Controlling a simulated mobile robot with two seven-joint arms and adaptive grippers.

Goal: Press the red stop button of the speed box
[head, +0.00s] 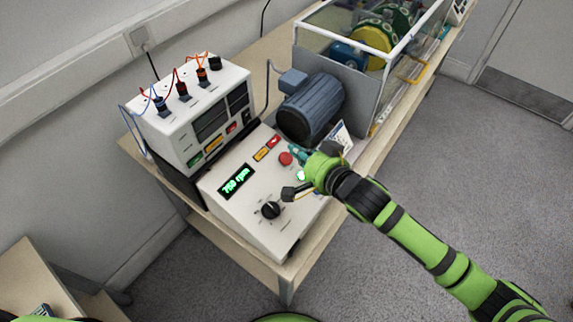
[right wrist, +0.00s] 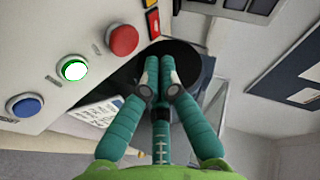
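The speed box (head: 225,205) is a pale sloped console on the bench, with a green display reading about 750 rpm and a black knob (head: 270,210). Its red stop button (head: 285,158) is a round cap near the upper right edge; it also shows in the right wrist view (right wrist: 122,40). My right gripper (head: 295,152) is just right of the red button in the head view. In the right wrist view its teal fingers (right wrist: 159,76) are brought together, empty, with tips below and right of the red button, apart from it in the picture. My left gripper is out of view.
A lit green button (right wrist: 74,69) and a blue button (right wrist: 25,105) line up with the red one. A blue motor (head: 312,105) stands behind the box. A white supply unit (head: 185,125) with cables stands left. A clear-walled enclosure (head: 345,75) is at the back.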

